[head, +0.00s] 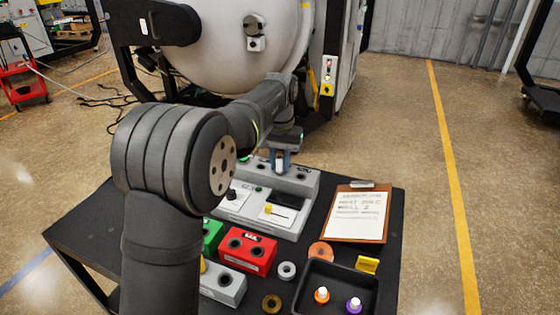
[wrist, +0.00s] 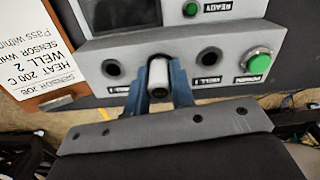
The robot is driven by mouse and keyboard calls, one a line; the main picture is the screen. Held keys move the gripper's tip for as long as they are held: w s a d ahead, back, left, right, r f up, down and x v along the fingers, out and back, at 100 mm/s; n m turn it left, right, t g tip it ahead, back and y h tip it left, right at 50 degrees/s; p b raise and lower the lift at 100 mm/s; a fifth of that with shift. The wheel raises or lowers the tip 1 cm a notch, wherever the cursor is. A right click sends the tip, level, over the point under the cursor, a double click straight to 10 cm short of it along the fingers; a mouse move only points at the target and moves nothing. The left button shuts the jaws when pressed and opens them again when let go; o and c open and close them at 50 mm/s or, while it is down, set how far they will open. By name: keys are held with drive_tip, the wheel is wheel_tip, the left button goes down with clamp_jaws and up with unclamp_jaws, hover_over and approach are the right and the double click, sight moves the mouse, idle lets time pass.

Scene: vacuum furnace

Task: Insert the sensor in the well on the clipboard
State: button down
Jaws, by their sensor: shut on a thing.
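My gripper (wrist: 159,86) has blue fingers and is shut on a white cylindrical sensor (wrist: 158,72). In the head view my gripper (head: 281,161) is over the middle of the long grey well block (head: 311,180). In the wrist view the sensor lines up with the block's middle well, whose dark rim shows just behind it. I cannot tell whether its tip is inside. An open well (wrist: 112,68) lies to the left and another (wrist: 210,57) to the right. The clipboard (head: 357,213) reads heat 200 C, well 2, sensor white; it also shows in the wrist view (wrist: 32,60).
A green button (wrist: 258,64) sits right of the wells in the wrist view. In the head view, a black tray (head: 333,275) holds orange (head: 321,294) and purple (head: 354,304) sensors. Red (head: 248,253) and green (head: 212,236) blocks stand nearer. A furnace (head: 245,50) stands behind.

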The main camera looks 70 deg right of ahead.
drive_tip(key=shift+f, duration=0.15)
drive_tip(key=c, duration=0.7)
unclamp_jaws()
drive_tip(key=shift+c, duration=0.2)
drive_tip(key=shift+r, duration=3.05)
drive_tip(key=shift+f, duration=0.1)
drive_tip(key=shift+f, duration=2.95)
